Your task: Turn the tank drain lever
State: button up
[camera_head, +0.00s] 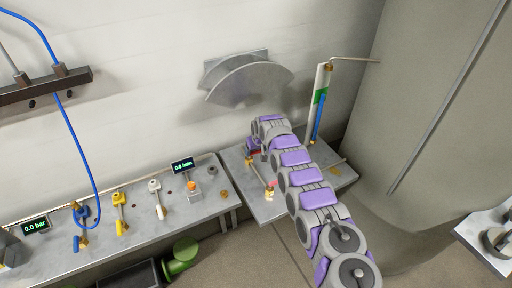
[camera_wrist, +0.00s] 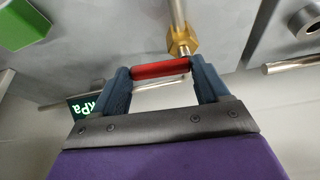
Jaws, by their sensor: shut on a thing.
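A red lever handle (camera_wrist: 160,69) shows in the wrist view, beside a brass hex fitting (camera_wrist: 183,42) on a metal pipe. My gripper (camera_wrist: 158,67) is shut on the red handle, with one dark blue finger at each end of it. In the head view a small red patch (camera_head: 253,152) shows by the end of my arm, above the small grey bench (camera_head: 300,205). My arm hides most of the gripper and handle there. The large grey tank (camera_head: 430,110) stands at the right.
A sight tube (camera_head: 319,105) with green and blue parts stands by the tank. A curved metal plate (camera_head: 250,82) is on the wall. The left bench (camera_head: 150,240) carries blue, yellow and white valves and lit displays. A green cylinder (camera_head: 181,257) is below it.

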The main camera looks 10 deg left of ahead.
jog(key=shift+w+a+n, duration=0.15)
jog(key=shift+w+n, duration=0.05)
jog(key=shift+n, duration=0.3)
jog(key=shift+r, duration=0.1)
jog(key=o, duration=1.1)
jog(key=shift+c, duration=0.2)
jog(key=shift+s+d+r+p, duration=0.15)
jog(key=shift+d+r+p, duration=0.15)
jog(key=shift+r, duration=0.25)
jog(key=p+v, duration=0.2)
jog(key=v, duration=1.4)
jog(key=shift+p, duration=0.3)
jog(key=shift+d, duration=0.1)
